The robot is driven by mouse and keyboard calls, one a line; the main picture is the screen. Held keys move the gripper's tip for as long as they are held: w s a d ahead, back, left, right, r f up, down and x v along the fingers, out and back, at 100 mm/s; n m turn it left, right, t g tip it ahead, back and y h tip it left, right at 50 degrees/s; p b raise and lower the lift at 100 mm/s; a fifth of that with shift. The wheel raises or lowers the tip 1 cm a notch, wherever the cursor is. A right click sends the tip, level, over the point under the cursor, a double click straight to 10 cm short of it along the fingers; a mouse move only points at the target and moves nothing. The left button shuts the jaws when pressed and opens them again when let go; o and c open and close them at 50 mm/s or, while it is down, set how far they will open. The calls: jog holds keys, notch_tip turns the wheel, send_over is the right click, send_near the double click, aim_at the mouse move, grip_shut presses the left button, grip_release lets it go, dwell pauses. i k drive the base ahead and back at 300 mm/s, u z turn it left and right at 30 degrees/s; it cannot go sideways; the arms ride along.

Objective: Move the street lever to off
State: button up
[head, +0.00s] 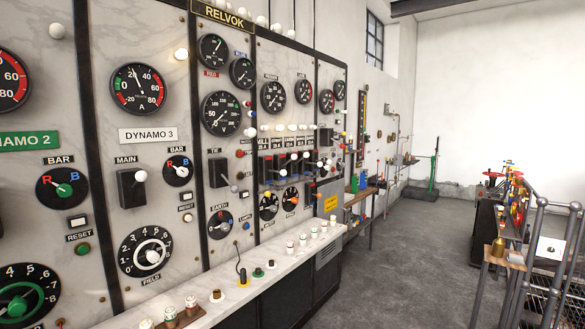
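A row of dark levers (290,165) sits on the marble switchboard panel right of the middle, under small black label plates. The labels there are too small to read, so I cannot tell which lever is the street one or how it is set. A dark lever switch labelled MAIN (132,189) with a pale knob is on the DYNAMO 3 panel. A similar switch labelled TIE (218,172) is on the panel under the RELVOK sign (222,15). My gripper is not in view.
A marble ledge (215,306) with small knobs juts out below the panels. A workbench (365,192) stands beyond the switchboard. Metal railings (560,265) and colourful machinery (512,205) stand at the right. The grey floor (410,260) between is clear.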

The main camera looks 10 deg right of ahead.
aim_at(294, 156)
jog(key=z, duration=0.35)
jog(key=i, duration=1.95)
jog(key=u, duration=0.3)
